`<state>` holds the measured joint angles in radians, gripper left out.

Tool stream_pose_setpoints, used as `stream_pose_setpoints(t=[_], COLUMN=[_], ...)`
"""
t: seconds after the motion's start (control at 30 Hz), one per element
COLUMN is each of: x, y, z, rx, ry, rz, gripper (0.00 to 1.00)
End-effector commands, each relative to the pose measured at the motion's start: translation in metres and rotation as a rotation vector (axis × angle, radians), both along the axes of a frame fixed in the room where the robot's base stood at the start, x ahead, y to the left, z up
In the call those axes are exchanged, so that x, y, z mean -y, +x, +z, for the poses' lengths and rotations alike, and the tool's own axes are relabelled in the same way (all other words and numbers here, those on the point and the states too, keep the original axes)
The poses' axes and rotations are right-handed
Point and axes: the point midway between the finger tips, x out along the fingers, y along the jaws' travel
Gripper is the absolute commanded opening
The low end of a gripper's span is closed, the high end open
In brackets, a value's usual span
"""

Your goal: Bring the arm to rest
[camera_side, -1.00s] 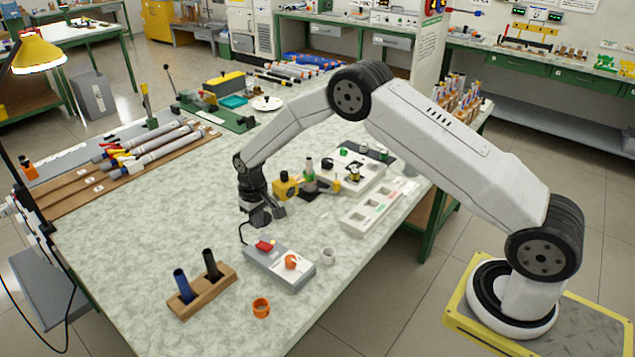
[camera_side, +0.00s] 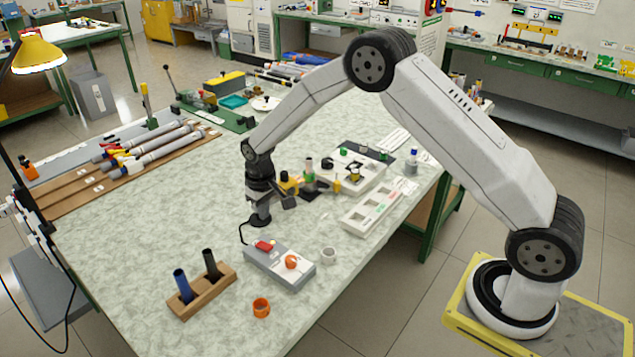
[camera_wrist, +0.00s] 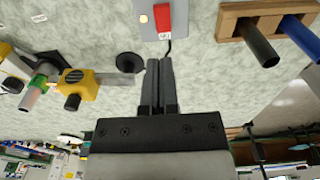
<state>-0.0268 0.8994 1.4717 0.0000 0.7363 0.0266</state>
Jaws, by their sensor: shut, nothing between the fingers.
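My gripper (camera_wrist: 160,64) is shut and empty, its two dark fingers lying side by side in the wrist view. In the side view my gripper (camera_side: 262,206) hangs above the middle of the table, behind the grey control box (camera_side: 279,267) with its red switch and orange knob. A black round disc (camera_wrist: 130,62) is on the table beside the fingertips in the wrist view. The fingers hold no rod. Two rods, one blue (camera_side: 183,285) and one black (camera_side: 211,264), stand in a wooden block (camera_side: 203,292) at the front left.
A yellow-bodied fixture (camera_wrist: 77,85) is left of the fingers in the wrist view. A pale tray (camera_side: 370,211) lies right of my gripper. An orange ring (camera_side: 261,307) and a white cup (camera_side: 328,256) stand near the front edge. The table's left middle (camera_side: 130,235) is clear.

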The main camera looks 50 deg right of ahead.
Motion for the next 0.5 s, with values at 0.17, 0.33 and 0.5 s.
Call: stream_pose_setpoints(t=[0.17,0.33,0.5], x=[0.003,0.005,0.008], y=[-0.028,-0.058,-0.093], z=[0.029,0.052,0.071], rx=[0.032,0.060,0.088], ry=[0.001,0.001,0.001], rz=[0.000,0.000,0.000], gripper=[0.00,0.00,0.00])
